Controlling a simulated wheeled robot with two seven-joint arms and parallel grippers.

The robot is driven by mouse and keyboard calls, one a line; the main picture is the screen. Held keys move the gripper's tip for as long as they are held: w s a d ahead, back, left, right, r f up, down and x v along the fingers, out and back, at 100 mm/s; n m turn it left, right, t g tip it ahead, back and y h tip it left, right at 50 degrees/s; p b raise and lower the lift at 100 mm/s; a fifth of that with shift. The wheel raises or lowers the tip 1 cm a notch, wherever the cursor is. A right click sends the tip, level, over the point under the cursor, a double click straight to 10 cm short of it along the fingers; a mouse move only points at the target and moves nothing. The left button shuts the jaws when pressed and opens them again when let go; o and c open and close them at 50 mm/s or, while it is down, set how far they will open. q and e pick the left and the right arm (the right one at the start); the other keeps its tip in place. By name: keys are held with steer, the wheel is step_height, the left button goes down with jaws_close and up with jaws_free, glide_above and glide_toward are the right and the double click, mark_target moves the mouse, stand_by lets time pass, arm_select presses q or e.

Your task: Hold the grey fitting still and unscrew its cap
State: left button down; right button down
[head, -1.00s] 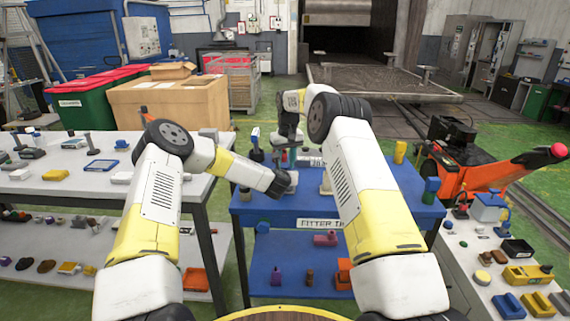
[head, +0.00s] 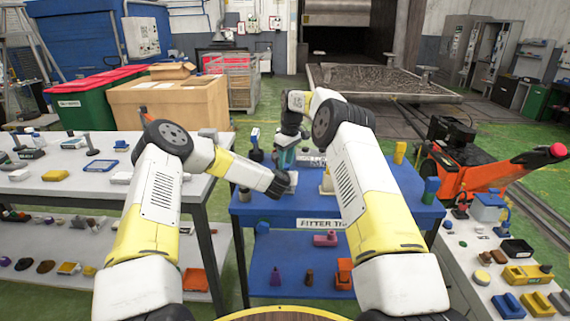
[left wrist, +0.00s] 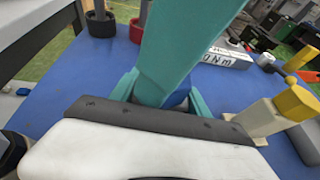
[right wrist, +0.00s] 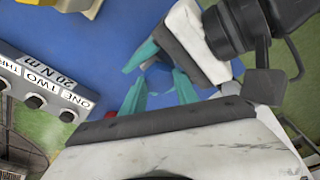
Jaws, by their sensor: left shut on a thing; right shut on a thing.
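My left gripper (head: 290,180) reaches in low over the blue bench; its teal fingers also show in the left wrist view (left wrist: 164,88). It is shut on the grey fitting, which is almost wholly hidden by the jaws. My right gripper (head: 286,154) comes down from above, directly over the left one. In the right wrist view its teal fingers (right wrist: 158,80) are shut around a small blue round piece (right wrist: 160,72), seemingly the cap. The two grippers' fingers are very close together. I cannot tell how far the cap is turned.
On the blue bench (head: 260,208) stand a torque-marked block with numbered knobs (right wrist: 45,80), a cream block with a yellow top (left wrist: 270,112) and dark cups at the back. A grey table (head: 60,188) is at left. An orange pallet truck (head: 480,175) is at right.

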steer(key=n+g, duration=0.1)
steer(key=n, duration=0.5)
steer(key=c, duration=0.8)
jaws_free()
steer(key=shift+o, duration=0.2)
steer(key=shift+a+r, duration=0.1)
step_height(320, 180, up, 2)
steer(key=shift+r, duration=0.95)
